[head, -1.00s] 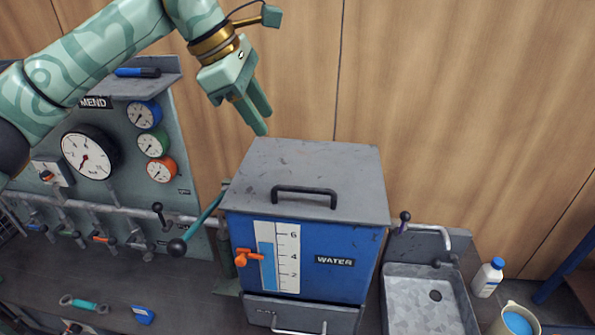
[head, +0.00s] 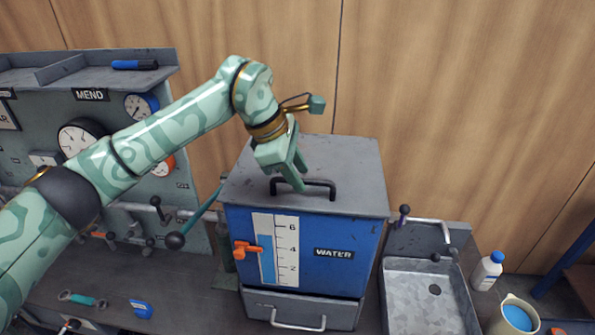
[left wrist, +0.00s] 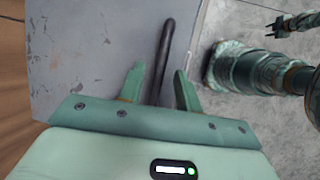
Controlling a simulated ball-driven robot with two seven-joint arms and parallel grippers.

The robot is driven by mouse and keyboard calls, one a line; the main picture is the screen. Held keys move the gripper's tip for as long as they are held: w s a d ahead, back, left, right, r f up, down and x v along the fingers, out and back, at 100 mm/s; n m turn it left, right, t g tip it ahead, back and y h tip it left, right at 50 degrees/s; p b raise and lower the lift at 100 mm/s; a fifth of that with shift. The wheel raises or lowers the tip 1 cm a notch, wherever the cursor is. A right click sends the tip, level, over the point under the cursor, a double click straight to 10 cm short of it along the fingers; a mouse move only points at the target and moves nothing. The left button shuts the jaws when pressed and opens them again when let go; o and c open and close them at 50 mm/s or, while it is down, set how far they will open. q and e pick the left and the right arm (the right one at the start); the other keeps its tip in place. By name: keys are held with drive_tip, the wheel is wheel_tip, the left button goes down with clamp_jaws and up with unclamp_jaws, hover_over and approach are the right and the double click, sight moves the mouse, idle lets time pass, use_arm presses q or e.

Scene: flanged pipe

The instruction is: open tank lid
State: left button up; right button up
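The water tank (head: 346,232) is a blue box with a level gauge. Its grey lid (head: 345,160) lies flat and shut on top. A black bar handle (head: 321,183) stands up from the lid near its front edge. My left gripper (head: 299,181) is over the lid, with its fingers at the left part of the handle. In the left wrist view my left gripper (left wrist: 160,68) is open, and the handle (left wrist: 163,55) runs between its fingers with gaps on both sides. A patterned arm end with a dark tip, probably my right one, shows small at the top right there.
A gauge panel (head: 95,105) and a dark-knobbed lever (head: 176,240) stand left of the tank. An orange valve (head: 246,248) juts from the tank's front. A sink (head: 425,300), a white bottle (head: 487,271) and a bucket (head: 516,315) are on the right.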

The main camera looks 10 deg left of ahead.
use_arm(q)
drive_tip(key=shift+d+f, duration=0.1)
clamp_jaws()
drive_tip(key=w+r+p, duration=0.4)
drive_tip(key=r+p, duration=0.3)
drive_tip(key=w+r+p, duration=0.4)
drive_tip(key=r+p, duration=0.4)
drive_tip(key=shift+w+a, duration=0.2)
drive_tip(key=shift+w, duration=0.05)
